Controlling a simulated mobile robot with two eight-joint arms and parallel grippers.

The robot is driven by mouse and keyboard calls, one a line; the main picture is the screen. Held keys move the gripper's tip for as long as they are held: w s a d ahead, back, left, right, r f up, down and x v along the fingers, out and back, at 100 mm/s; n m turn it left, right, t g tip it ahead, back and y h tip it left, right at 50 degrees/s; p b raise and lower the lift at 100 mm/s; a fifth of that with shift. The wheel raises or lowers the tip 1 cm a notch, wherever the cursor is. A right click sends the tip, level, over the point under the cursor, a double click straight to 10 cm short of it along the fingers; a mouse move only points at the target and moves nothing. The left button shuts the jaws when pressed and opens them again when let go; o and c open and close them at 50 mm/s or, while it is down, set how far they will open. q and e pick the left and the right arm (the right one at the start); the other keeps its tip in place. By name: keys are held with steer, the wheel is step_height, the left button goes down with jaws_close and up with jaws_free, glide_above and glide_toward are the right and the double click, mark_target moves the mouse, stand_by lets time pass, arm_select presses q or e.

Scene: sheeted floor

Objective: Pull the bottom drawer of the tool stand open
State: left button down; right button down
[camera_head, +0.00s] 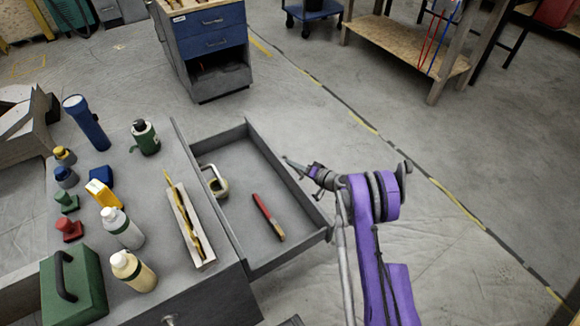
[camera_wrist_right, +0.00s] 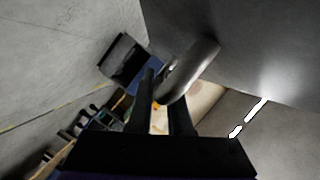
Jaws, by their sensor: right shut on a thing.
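The grey tool stand (camera_head: 110,255) is at the left in the head view. A grey drawer (camera_head: 232,232) extends from its right side, pulled well out; I cannot tell from this angle which level it is. My left gripper does not show.
Bottles (camera_head: 122,228), a flashlight (camera_head: 86,122), a green case (camera_head: 74,288) and a narrow tray (camera_head: 187,222) stand on the tool stand. A blue-drawered cabinet (camera_head: 205,45) is behind. A wooden workbench (camera_head: 410,42) is at the back right. Floor right of the drawer is clear.

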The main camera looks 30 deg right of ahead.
steer(key=c, duration=0.8)
jaws_free()
steer(key=shift+c, duration=0.2)
steer(key=p+v, duration=0.1)
steer(key=v, duration=0.9)
steer(key=shift+s+p, duration=0.3)
steer(key=shift+s, duration=0.05)
steer(key=shift+d+r, duration=0.1)
steer(key=shift+d, duration=0.05)
